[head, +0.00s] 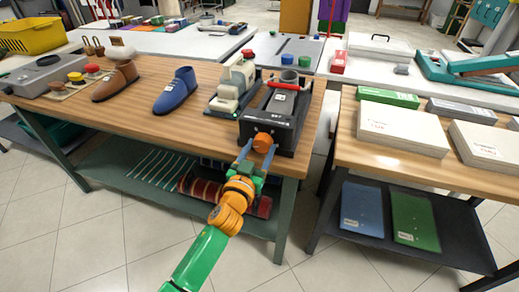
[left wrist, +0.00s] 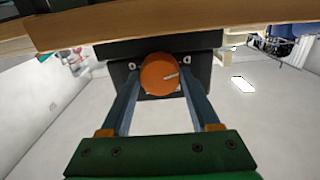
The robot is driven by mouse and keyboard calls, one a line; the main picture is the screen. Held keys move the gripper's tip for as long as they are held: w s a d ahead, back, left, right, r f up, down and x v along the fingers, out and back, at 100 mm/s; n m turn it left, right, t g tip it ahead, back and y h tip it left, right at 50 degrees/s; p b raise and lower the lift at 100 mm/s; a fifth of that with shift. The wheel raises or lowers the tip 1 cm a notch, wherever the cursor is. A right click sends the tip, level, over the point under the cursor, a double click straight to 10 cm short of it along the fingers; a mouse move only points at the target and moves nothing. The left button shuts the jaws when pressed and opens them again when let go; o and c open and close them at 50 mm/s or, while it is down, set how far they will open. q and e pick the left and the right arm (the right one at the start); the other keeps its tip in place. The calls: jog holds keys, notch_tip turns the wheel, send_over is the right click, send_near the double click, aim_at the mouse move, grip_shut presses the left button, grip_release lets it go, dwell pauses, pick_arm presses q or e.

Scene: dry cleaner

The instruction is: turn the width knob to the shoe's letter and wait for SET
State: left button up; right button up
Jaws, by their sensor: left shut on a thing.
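The orange width knob (head: 264,141) is on the front of a dark machine (head: 290,132) at the near right corner of the wooden bench. My left gripper (head: 259,146) is shut on the knob, one blue finger on each side. In the left wrist view the knob (left wrist: 158,72) sits between the fingertips, and its pale pointer line points right and slightly up. A blue shoe (head: 177,92) and a brown shoe (head: 115,82) stand on the bench left of the machine. My right gripper is out of view.
A cream-coloured machine (head: 235,85) stands close left of the dark one. A second wooden table (head: 385,150) with pale boxes (head: 403,131) is to the right, across a gap. A shelf with rolls is under the bench. The tiled floor in front is clear.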

pick_arm(q)
jog(key=shift+m, duration=0.3)
jog(key=m, duration=0.6)
jog(key=shift+m, duration=0.3)
jog(key=m, duration=0.6)
jog(key=shift+p, duration=0.35)
jog(key=shift+m, duration=0.3)
jog(key=o, duration=1.4)
jog(key=shift+c, duration=0.2)
jog(key=p+v, duration=0.1)
jog(key=v, duration=0.6)
